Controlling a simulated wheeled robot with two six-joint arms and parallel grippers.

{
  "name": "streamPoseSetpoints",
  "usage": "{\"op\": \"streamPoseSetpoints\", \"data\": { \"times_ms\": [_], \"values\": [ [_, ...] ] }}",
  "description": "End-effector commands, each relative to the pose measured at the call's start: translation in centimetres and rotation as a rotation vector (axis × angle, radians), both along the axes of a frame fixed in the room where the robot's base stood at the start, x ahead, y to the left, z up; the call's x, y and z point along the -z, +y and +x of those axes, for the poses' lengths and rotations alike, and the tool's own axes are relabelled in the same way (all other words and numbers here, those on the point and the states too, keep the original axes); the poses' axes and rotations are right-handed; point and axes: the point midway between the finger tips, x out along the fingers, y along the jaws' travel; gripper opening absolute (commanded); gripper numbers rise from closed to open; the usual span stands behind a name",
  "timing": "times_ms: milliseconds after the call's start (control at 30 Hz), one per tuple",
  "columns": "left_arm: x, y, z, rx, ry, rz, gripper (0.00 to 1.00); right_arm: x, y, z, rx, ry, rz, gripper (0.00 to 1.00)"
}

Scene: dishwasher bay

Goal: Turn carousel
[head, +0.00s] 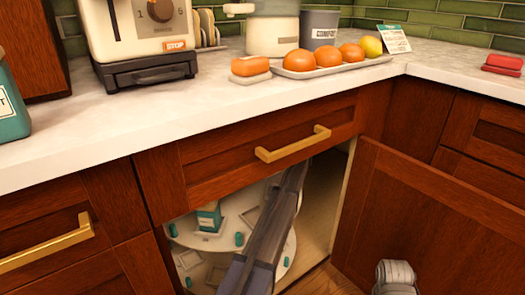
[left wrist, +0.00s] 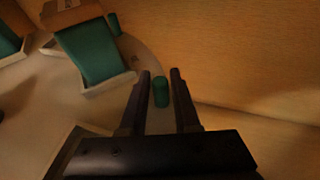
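The carousel (head: 227,240) is a white round two-tier turntable inside the open lower cabinet, with small teal pegs on its tiers. A teal-and-white box (head: 208,217) stands on the upper tier. My left arm reaches into the cabinet, and its gripper end is hidden in the head view. In the left wrist view my left gripper (left wrist: 161,72) is open, with a teal peg (left wrist: 161,92) showing between its two fingers near the carousel rim. I cannot tell whether either finger touches the peg.
A drawer with a brass handle (head: 293,144) is shut just above the opening. The open wooden door (head: 430,225) stands at the right. A teal box (left wrist: 90,50) on the carousel is beside the left gripper. The cabinet wall (left wrist: 250,60) is close on the right.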

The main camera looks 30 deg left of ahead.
Motion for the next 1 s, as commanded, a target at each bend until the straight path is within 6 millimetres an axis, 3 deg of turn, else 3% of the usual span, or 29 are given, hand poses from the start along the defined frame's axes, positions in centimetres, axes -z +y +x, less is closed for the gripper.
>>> {"op": "streamPoseSetpoints", "data": {
  "times_ms": [267, 1000],
  "values": [
    [0.00, -0.02, 0.00, 0.000, 0.000, 0.000, 0.00, 0.00, 0.00, 0.00, 0.000, 0.000, 0.000, 0.50],
    [0.01, -0.04, 0.00, 0.000, -0.001, 0.000, 0.00, 0.00, 0.00, 0.00, 0.000, 0.000, 0.000, 0.50]
  ]
}}
